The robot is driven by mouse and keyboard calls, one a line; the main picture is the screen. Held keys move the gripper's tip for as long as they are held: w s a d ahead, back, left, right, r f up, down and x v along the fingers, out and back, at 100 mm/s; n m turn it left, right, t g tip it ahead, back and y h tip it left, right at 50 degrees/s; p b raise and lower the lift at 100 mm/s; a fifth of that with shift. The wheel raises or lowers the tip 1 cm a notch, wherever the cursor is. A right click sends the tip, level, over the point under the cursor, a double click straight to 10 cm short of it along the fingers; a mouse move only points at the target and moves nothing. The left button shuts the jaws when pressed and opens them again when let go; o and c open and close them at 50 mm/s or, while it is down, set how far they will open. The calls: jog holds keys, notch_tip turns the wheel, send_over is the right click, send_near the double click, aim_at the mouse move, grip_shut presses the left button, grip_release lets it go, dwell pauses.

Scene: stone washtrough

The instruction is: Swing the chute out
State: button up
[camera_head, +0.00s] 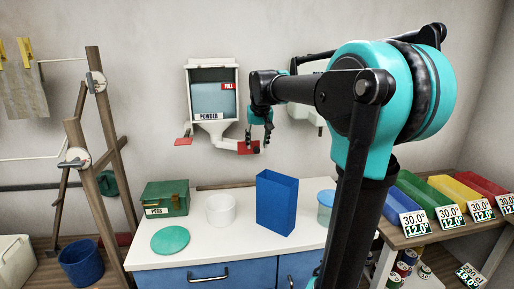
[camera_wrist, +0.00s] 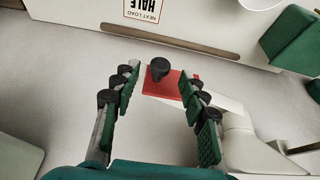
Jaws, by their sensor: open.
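The white powder dispenser (camera_head: 212,92) is fixed to the wall, with a "POWDER" label and a red "FULL" tag. A white chute (camera_head: 224,142) runs right from its underside to a red end plate (camera_head: 243,147). In the wrist view the red plate (camera_wrist: 150,88) carries a black knob (camera_wrist: 159,68), and the white chute (camera_wrist: 220,106) leads off to the lower right. My gripper (camera_head: 260,137) is at the red end. In the wrist view my gripper (camera_wrist: 157,92) is open, its fingers on either side of the knob. I cannot tell whether they touch it.
A second red tab (camera_head: 183,141) sticks out left of the dispenser. Below, the white counter (camera_head: 225,250) holds a green pegs box (camera_head: 165,198), a white tub (camera_head: 220,209), a green lid (camera_head: 170,240) and a tall blue box (camera_head: 277,203). Colored bins (camera_head: 430,194) stand at right.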

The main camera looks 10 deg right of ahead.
jog(key=shift+x, duration=1.35)
grip_shut()
